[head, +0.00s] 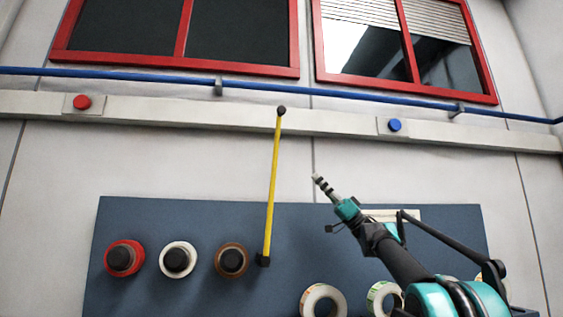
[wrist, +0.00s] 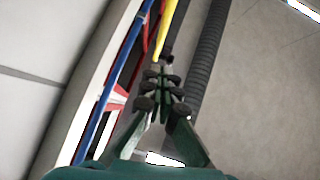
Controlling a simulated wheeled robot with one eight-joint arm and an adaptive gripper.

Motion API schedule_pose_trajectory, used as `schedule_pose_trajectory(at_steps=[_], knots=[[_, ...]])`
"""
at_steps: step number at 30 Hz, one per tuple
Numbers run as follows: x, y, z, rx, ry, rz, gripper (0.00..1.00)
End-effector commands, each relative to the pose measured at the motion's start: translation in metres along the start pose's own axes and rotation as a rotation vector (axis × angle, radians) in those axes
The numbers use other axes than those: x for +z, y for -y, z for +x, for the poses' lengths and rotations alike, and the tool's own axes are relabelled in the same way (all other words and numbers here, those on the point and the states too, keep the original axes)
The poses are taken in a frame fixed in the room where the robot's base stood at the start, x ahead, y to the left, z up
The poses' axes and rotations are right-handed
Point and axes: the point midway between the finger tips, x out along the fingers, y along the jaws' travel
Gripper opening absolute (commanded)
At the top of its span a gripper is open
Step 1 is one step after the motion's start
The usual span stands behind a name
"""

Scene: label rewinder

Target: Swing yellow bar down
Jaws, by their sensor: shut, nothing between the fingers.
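The yellow bar (head: 272,185) stands almost upright in the head view, with a black pivot block (head: 263,260) at its lower end on the blue-grey panel and a dark knob (head: 281,110) at its top. In the wrist view the yellow bar (wrist: 165,28) comes in from the top edge, and its dark end shows just beyond my fingertips. My gripper (head: 318,181) is shut and empty, to the right of the bar in the head view and apart from it there. In the wrist view my gripper (wrist: 162,82) points toward the bar's end.
A red button (head: 82,102) and a blue button (head: 394,125) sit on the white rail. A blue pipe (head: 150,75) runs above.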

Motion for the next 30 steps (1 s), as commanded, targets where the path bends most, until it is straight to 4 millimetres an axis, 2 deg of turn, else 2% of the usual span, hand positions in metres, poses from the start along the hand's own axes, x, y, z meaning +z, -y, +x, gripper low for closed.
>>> schedule_pose_trajectory(at_steps=[8,13,17,28,30], knots=[[0.000,0.000,0.000,0.001,0.000,-0.001,0.00],[0.000,-0.001,0.011,0.001,0.000,0.000,0.00],[0.001,0.000,0.031,-0.001,0.000,0.001,0.00],[0.000,0.000,0.103,0.001,0.000,0.001,0.00],[0.010,0.000,0.110,-0.001,0.000,0.002,0.00]])
